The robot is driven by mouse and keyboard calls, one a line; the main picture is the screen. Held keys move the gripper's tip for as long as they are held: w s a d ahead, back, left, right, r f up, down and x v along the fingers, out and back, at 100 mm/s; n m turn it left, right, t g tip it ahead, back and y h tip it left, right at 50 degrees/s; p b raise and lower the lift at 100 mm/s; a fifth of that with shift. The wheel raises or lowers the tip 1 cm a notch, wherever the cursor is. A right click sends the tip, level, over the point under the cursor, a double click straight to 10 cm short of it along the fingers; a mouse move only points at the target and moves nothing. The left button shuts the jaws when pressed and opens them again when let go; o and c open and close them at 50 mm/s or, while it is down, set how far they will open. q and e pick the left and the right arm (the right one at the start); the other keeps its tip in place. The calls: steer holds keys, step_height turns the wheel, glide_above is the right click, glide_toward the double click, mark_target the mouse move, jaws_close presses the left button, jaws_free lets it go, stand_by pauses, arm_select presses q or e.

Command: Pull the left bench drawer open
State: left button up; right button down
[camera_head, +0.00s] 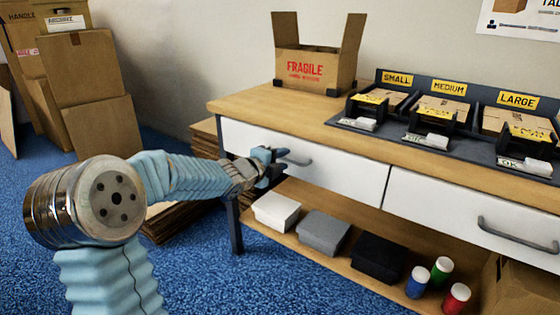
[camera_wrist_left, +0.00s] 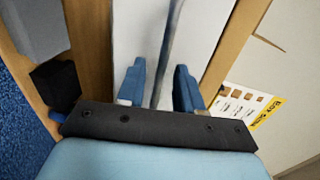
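The left bench drawer (camera_head: 345,172) has a white front and appears closed, flush with the wooden bench (camera_head: 262,101). Its grey bar handle (camera_head: 300,161) shows just beyond my left gripper (camera_head: 272,160), which is in front of the drawer's left part. In the left wrist view, the fingers of my left gripper (camera_wrist_left: 159,86) are apart. The handle (camera_wrist_left: 169,42) runs between them over the white drawer front (camera_wrist_left: 134,30), with a gap on both sides. Part of the handle is hidden by the gripper in the head view. My right gripper is not in view.
The right drawer (camera_head: 430,205) appears closed. The lower shelf holds white, grey and black boxes (camera_head: 322,232) and blue, green and red bottles (camera_head: 417,281). A FRAGILE carton (camera_head: 305,70) and a carton organiser (camera_head: 455,140) stand on top. Blue floor lies in front.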

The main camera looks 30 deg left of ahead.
arm_select(q)
steer(key=shift+c, duration=0.5)
jaws_close()
stand_by(0.8)
